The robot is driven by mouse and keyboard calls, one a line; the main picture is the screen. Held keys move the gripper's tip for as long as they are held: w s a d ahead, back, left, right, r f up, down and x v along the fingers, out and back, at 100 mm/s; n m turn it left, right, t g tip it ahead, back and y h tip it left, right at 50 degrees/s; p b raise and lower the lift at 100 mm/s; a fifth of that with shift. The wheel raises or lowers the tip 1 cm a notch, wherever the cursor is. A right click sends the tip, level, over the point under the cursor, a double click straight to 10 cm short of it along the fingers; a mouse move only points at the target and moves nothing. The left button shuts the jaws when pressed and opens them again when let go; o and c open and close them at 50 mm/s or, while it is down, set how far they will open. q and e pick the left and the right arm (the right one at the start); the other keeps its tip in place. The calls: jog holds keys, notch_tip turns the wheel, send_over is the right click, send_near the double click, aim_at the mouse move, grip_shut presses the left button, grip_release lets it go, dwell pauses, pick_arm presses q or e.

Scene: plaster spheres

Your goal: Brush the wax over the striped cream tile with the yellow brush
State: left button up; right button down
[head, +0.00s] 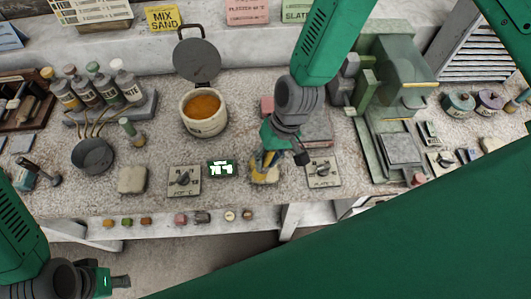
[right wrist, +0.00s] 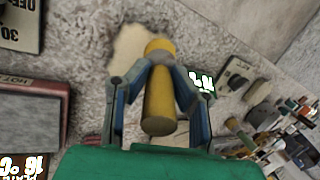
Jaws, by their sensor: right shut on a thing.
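My right gripper (head: 264,160) is shut on the yellow brush (right wrist: 159,95), whose thick yellow handle stands between the two fingers in the right wrist view. A cream tile (right wrist: 128,50) lies on the worktop beside and below the brush. In the head view this tile (head: 268,179) is partly hidden by the gripper. Its stripes cannot be made out, nor whether the bristles touch it. A white pot (head: 205,127) holds orange liquid, which may be the wax (head: 203,105). My left gripper (head: 121,282) is low at the left, away from the worktop; its fingers are too unclear to read.
Another cream block (head: 132,179) lies left of a dial panel (head: 184,181) and a lit display (head: 222,169). A second dial panel (head: 323,172) is right of the gripper. A pan (head: 92,155) and bottles stand at left, a green machine (head: 398,145) at right.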

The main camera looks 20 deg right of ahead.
jog(key=shift+s+a, duration=0.2)
jog(key=shift+s, duration=0.5)
jog(key=shift+w, duration=0.1)
jog(key=shift+w+d, duration=0.3)
jog(key=shift+w, duration=0.55)
jog(key=shift+w+d, duration=0.25)
jog(key=shift+w, duration=0.6)
jog(key=shift+s+a+r, duration=0.3)
jog(key=shift+s+r, duration=0.4)
jog(key=shift+s, duration=0.2)
jog(key=shift+f, duration=0.15)
